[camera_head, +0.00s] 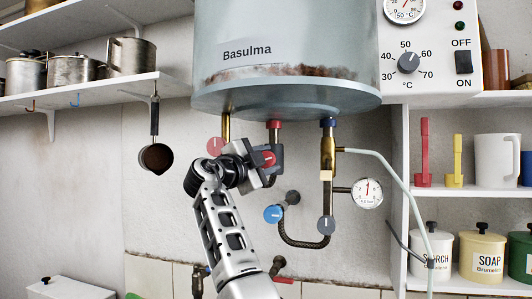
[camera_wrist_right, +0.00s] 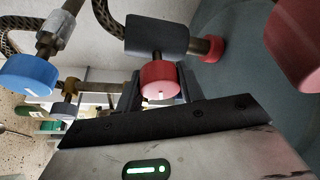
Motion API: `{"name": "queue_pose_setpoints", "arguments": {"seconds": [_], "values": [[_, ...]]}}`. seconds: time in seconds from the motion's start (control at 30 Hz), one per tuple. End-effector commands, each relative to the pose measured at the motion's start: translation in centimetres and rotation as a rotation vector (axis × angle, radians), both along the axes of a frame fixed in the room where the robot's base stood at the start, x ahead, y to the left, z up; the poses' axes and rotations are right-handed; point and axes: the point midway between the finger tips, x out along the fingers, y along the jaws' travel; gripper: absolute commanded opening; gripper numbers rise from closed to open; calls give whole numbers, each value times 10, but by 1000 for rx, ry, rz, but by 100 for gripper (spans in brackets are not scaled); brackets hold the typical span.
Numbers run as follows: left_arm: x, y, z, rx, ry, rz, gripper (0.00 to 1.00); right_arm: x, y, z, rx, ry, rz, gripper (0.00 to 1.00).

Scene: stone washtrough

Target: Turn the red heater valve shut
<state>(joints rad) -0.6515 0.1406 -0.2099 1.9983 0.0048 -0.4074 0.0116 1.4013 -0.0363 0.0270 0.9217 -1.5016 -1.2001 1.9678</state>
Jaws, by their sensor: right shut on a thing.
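The red heater valve has a round red knob (camera_head: 268,159) with a white mark, under the red collar (camera_head: 275,124) of the tank. My right gripper (camera_head: 265,167) reaches up from below and is shut on this valve. Its jaws partly hide the valve body. In the right wrist view the red knob (camera_wrist_right: 159,82) shows at the jaws, with its white mark facing the camera. My left gripper is in neither view.
Another red knob (camera_head: 215,146) hangs just left of my gripper. A blue knob (camera_head: 273,214), a braided hose (camera_head: 300,243) and a gauge (camera_head: 367,193) are to the right. The tank (camera_head: 285,90) is close above. Shelves flank both sides.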

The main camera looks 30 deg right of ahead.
Motion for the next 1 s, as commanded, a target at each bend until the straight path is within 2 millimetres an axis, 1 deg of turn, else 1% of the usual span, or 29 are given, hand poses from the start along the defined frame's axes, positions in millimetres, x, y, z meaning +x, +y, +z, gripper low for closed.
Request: {"name": "queue_pose_setpoints", "arguments": {"seconds": [0.03,0.07,0.4,0.6,1.0], "values": [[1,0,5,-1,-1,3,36,0,0,4,25,-28,0,15],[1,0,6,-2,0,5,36,0,0,3,39,-45,1,15],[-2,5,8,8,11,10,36,0,0,2,160,-190,0,15],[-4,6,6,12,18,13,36,0,0,1,191,-226,3,15],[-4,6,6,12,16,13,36,0,0,0,199,-236,4,15]]}}
